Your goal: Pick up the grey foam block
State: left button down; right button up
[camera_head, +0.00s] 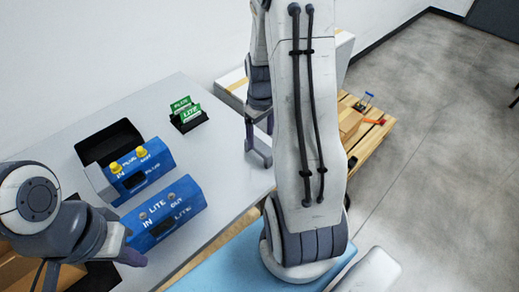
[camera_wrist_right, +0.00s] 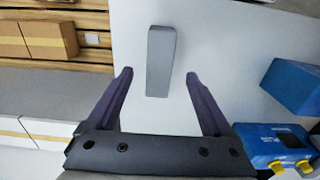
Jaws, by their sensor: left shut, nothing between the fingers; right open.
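The grey foam block (camera_wrist_right: 161,58) shows in the right wrist view as a long, light grey bar on the white table. My right gripper (camera_wrist_right: 158,74) is open, and the block's near end lies between its fingertips as seen in that view. Whether the fingers are at the block's height I cannot tell. In the head view my right gripper (camera_head: 258,146) hangs by the table's right edge; I cannot make out the block there, where my right arm covers much of the view. My left gripper (camera_head: 130,256) is shut and empty at the lower left.
A blue LITE housing (camera_head: 183,205) and a blue PLUS housing with yellow knobs (camera_head: 150,165) stand on the white table (camera_head: 225,188). Green cards (camera_head: 188,112) sit in a black holder behind them. A wooden pallet (camera_head: 366,142) with a cardboard box (camera_head: 349,121) is right of the table.

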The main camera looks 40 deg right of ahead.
aim_at(260, 145)
jog(key=shift+w+f, duration=0.15)
jog(key=shift+f, duration=1.25)
jog(key=shift+w+f, duration=0.1)
jog(key=shift+f, duration=1.25)
grip_shut()
jog(key=shift+r, duration=0.1)
